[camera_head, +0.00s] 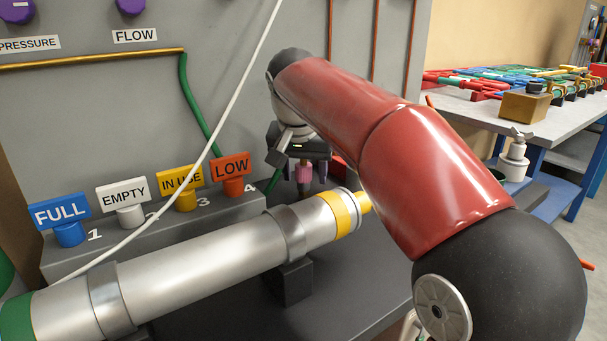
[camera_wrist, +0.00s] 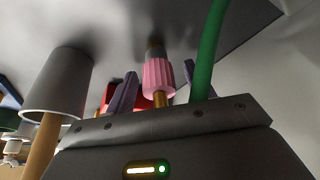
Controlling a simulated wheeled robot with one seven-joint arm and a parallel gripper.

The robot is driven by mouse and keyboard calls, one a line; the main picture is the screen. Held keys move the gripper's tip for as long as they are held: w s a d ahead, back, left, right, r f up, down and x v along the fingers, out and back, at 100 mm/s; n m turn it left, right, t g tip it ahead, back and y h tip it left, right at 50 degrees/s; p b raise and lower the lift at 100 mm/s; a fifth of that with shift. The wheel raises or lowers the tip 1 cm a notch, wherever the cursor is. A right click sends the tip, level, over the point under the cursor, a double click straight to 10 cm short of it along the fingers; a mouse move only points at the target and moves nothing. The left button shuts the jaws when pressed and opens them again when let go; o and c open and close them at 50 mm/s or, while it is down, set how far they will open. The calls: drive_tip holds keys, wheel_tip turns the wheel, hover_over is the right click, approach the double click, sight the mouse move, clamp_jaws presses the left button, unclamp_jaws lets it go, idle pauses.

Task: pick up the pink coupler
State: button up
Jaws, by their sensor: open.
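The pink coupler (camera_head: 304,172) shows in the head view as a small pink piece below my gripper's body, behind the far end of the silver cylinder. My gripper (camera_head: 306,178) points down there, with one purple-grey finger on each side of the coupler. In the wrist view the ribbed pink coupler (camera_wrist: 158,77) sits on a brass stem with a dark end, between the fingers of my gripper (camera_wrist: 150,92). The fingers are apart, and I see no clear contact with the coupler. The lower fingertips are partly hidden in the head view.
A silver cylinder (camera_head: 220,262) with a yellow band lies close in front of the gripper. A green hose (camera_wrist: 209,45) passes right beside the coupler. The LOW tag (camera_head: 231,168) stands to the left. A grey panel (camera_head: 240,60) rises behind. A workbench (camera_head: 475,108) stands at right.

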drive_tip(key=c, duration=1.1)
drive_tip(key=shift+r, duration=0.15)
drive_tip(key=shift+c, duration=0.2)
